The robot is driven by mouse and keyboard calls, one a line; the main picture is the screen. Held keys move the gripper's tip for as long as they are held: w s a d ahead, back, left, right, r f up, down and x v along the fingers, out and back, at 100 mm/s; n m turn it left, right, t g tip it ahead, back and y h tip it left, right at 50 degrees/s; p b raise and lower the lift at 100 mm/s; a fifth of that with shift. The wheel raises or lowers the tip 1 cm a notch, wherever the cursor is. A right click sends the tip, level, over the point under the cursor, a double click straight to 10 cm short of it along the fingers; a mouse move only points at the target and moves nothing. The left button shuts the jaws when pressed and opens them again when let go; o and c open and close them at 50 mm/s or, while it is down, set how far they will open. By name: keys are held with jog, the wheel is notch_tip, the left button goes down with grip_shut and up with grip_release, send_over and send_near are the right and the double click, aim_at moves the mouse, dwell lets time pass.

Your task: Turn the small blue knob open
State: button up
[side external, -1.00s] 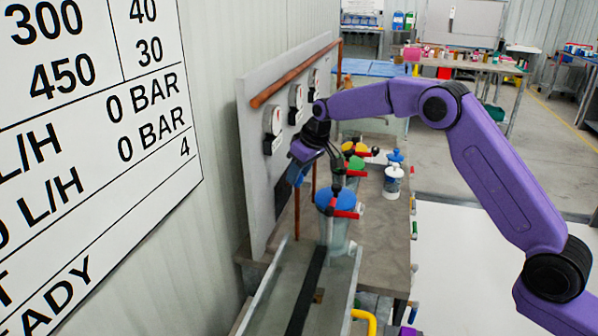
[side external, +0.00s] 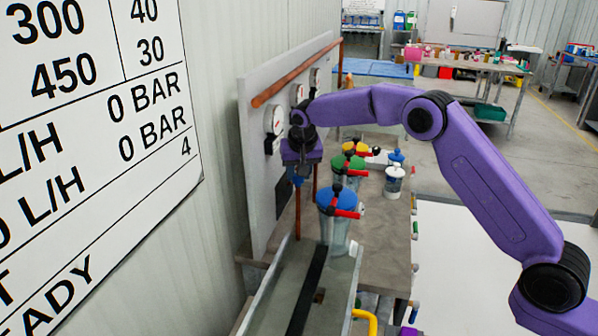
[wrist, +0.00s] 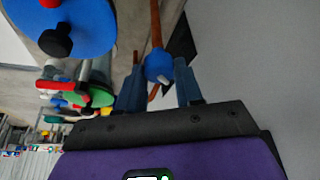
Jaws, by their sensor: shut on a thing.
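In the wrist view, the small blue knob (wrist: 158,66) is a round blue piece with a light stub, set on a thin copper pipe (wrist: 156,25). My gripper (wrist: 159,78) has its two blue-grey fingers on either side of the knob, shut on it. Small gaps seem to show beside the knob from this angle. In the side view, my gripper (side external: 297,178) points down beside the wall panel, left of the large blue-lidded vessel. There the knob is mostly hidden by the gripper and cannot be told from the fingertips.
The blue-lidded vessel (side external: 337,202) with a red handle stands close right of my gripper. Green-lidded (side external: 347,163) and yellow-lidded (side external: 354,147) vessels stand behind it. Gauges (side external: 274,120) and a copper pipe (side external: 290,70) line the panel.

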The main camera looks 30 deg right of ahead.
jog(key=shift+m+g+h, duration=0.3)
jog(key=shift+m+h, duration=0.1)
jog(key=shift+m, duration=0.8)
jog(key=shift+a, duration=0.1)
jog(key=o, duration=1)
jog(key=shift+r, duration=0.1)
jog(key=v, duration=1.7)
jog(key=shift+s+a, duration=0.1)
